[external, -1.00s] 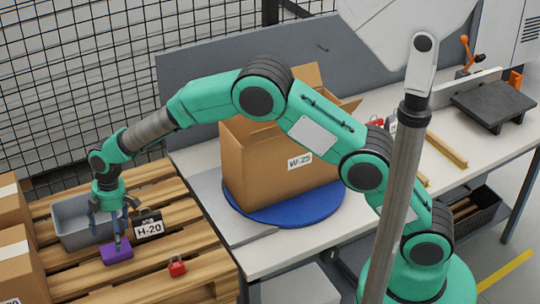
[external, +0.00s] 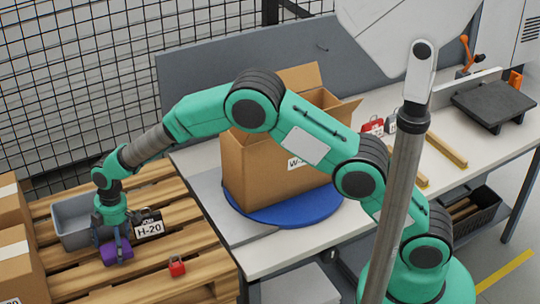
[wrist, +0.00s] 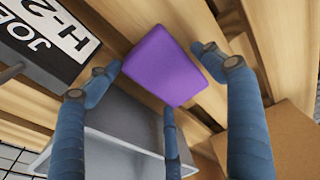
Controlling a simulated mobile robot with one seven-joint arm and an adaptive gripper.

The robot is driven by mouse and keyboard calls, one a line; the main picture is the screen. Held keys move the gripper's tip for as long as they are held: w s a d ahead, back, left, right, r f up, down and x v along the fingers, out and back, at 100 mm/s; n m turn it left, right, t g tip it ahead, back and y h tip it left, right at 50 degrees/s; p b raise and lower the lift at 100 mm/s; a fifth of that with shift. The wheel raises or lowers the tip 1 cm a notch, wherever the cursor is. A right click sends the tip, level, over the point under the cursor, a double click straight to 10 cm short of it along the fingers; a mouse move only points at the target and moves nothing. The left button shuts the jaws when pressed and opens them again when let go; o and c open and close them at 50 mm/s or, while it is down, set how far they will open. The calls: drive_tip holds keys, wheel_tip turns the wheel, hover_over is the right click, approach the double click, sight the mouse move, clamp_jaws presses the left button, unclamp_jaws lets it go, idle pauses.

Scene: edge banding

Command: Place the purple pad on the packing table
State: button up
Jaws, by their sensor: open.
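The purple pad (external: 117,252) lies on the wooden pallet at the lower left in the external view. In the wrist view the pad (wrist: 165,65) sits between the fingers. My gripper (external: 113,245) is low over the pad, with its fingers spread around it. In the wrist view my gripper (wrist: 160,80) is open, and gaps show between the fingertips and the pad's sides. The packing table (external: 272,258) stands right of the pallet, with an open cardboard box (external: 265,175) on a blue round plate (external: 285,212).
A grey bin (external: 70,222) and a black H-20 item (external: 148,224) stand close to my gripper. Cardboard boxes (external: 15,260) stand at the left edge. Wooden strips (external: 447,149) lie on the table.

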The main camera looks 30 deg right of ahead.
sight(117, 242)
idle(0.5)
drive_tip(key=c, duration=0.8)
drive_tip(key=shift+r, duration=0.1)
wheel_tip(117, 242, up, 10)
drive_tip(key=shift+f+p, duration=0.1)
drive_tip(key=shift+p, duration=0.8)
drive_tip(key=shift+w, duration=0.1)
